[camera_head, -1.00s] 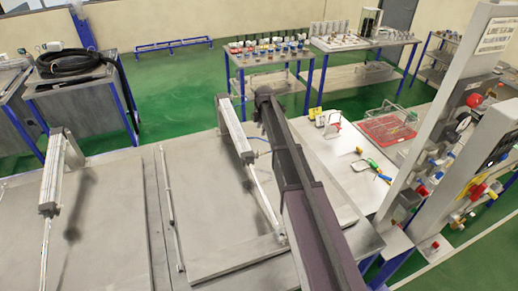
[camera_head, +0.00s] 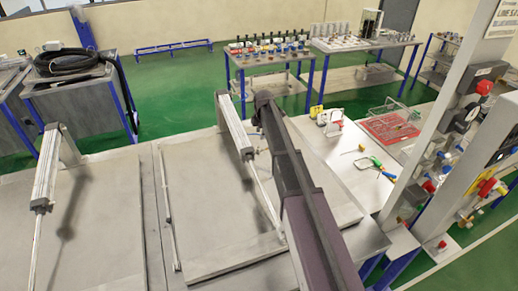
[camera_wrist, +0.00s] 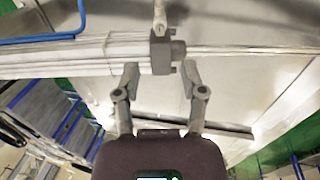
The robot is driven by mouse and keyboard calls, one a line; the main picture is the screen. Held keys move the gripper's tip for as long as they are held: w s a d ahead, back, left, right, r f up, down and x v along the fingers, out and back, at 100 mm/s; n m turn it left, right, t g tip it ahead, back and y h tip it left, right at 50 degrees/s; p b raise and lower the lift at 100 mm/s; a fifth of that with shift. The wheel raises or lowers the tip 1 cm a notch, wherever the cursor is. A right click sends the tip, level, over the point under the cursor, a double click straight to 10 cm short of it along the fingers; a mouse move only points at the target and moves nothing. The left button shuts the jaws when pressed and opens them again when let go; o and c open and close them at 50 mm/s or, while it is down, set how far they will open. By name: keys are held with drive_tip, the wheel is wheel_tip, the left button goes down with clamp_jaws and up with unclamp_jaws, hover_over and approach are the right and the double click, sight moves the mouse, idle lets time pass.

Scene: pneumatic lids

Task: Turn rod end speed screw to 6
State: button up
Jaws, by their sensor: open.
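Two pneumatic cylinders lean over grey lids in the head view: a left cylinder (camera_head: 46,180) and a right cylinder (camera_head: 235,125), each with a thin rod running down toward the front. My arm crosses the picture beside the right cylinder and hides my gripper there. In the wrist view my gripper (camera_wrist: 161,72) is open, its two fingers just below the dark rod-end cap (camera_wrist: 162,52) of a silver cylinder (camera_wrist: 85,57). The rod (camera_wrist: 240,50) runs right from the cap. A pale fitting (camera_wrist: 159,14) stands on the cap. The speed screw and its scale cannot be made out.
A control post (camera_head: 455,120) with red and blue knobs stands at the right. The white worktop (camera_head: 340,155) holds green-handled tools (camera_head: 378,167) and a red tray (camera_head: 388,128). A cart (camera_head: 75,90) with a black hose stands at the left.

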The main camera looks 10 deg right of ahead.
sight(259, 147)
drive_tip(key=shift+w+a+f+b, duration=0.1)
drive_tip(key=shift+w+f+b, duration=0.15)
drive_tip(key=shift+f+b, duration=1)
drive_tip(key=shift+w+f+b, duration=0.2)
drive_tip(key=shift+f+b, duration=0.9)
drive_tip(key=shift+f, duration=0.2)
drive_tip(key=shift+w+a+f+b, duration=0.1)
drive_tip(key=shift+w+f+b, duration=0.15)
drive_tip(key=shift+f+b, duration=1)
clamp_jaws()
